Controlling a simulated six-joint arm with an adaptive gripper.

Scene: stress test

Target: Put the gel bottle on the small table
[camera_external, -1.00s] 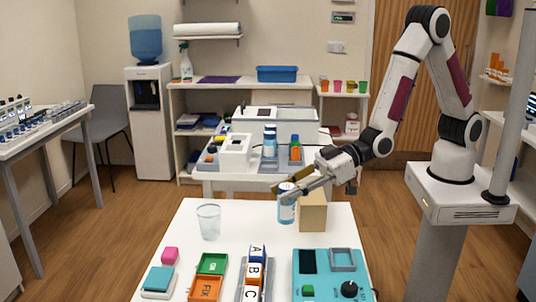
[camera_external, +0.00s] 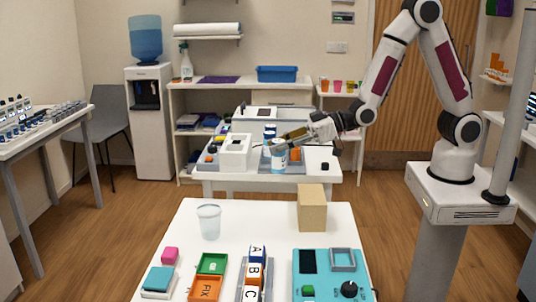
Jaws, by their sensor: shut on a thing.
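My gripper (camera_external: 281,143) is shut on a white and blue bottle (camera_external: 279,160), which looks like the gel bottle. The bottle is upright, in front of the back white table's equipment. Its base overlaps the tabletop in the picture, and I cannot tell whether it touches. The back white table (camera_external: 322,177) seems to be the small table. A similar blue-capped bottle (camera_external: 269,131) stands behind the held one and is partly hidden. The gripper also covers part of the things behind it.
A white box-shaped device (camera_external: 235,150) is left of the held bottle. On the front table (camera_external: 270,215) stand a clear cup (camera_external: 209,221), a tan block (camera_external: 312,208), lettered blocks (camera_external: 254,270) and a teal device (camera_external: 331,275). The back table's right end has some clear room.

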